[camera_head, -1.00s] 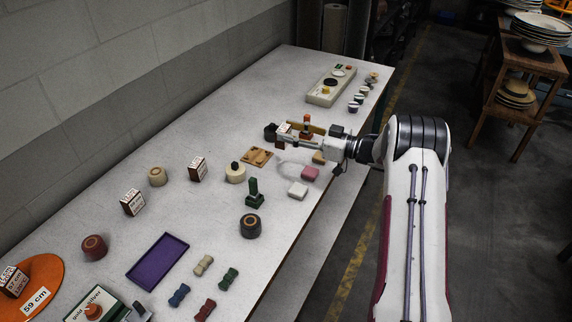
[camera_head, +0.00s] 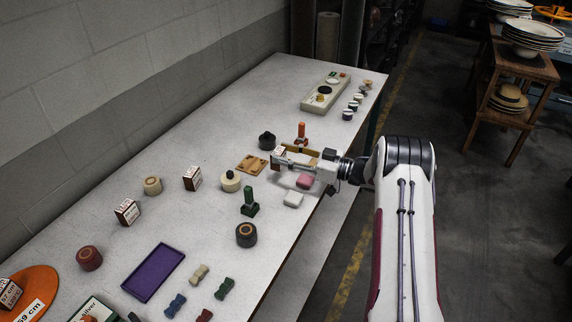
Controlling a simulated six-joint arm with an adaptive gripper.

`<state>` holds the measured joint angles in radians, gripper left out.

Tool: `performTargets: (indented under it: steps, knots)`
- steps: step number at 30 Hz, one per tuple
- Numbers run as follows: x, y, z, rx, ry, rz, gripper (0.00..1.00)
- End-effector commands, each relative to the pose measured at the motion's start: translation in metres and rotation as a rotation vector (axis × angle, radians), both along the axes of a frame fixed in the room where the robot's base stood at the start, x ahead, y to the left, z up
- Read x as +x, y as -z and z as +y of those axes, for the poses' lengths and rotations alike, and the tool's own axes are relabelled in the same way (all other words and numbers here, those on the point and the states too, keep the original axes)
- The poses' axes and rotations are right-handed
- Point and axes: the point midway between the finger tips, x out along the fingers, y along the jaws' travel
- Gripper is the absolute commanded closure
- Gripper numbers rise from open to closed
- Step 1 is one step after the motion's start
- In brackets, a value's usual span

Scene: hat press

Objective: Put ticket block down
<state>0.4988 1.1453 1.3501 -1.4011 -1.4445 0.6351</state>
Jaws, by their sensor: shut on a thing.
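My gripper (camera_head: 284,158) reaches in from the right and is shut on a small ticket block (camera_head: 278,151) with a white printed face. The block is at the fingertips, over the table just right of the wooden tray; I cannot tell whether its underside touches the table. Similar ticket blocks stand further left: one at mid-table (camera_head: 192,178), one nearer (camera_head: 127,211) and one on the orange disc (camera_head: 10,292).
A flat wooden tray (camera_head: 252,164) and a dark round block (camera_head: 267,141) are close left of my gripper. An orange-handled stamp (camera_head: 301,132) stands behind it. Pink (camera_head: 305,181) and white (camera_head: 293,199) pads lie in front. A purple tray (camera_head: 153,272) lies nearer.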

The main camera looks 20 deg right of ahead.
Motion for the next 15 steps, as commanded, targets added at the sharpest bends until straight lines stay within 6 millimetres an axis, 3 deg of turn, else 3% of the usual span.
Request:
performTargets:
  steps: [9,15]
  knots:
    - [0.0,0.033,0.0,0.001,0.0,0.001,0.84]
    - [0.0,0.04,0.0,0.001,0.0,-0.001,0.84]
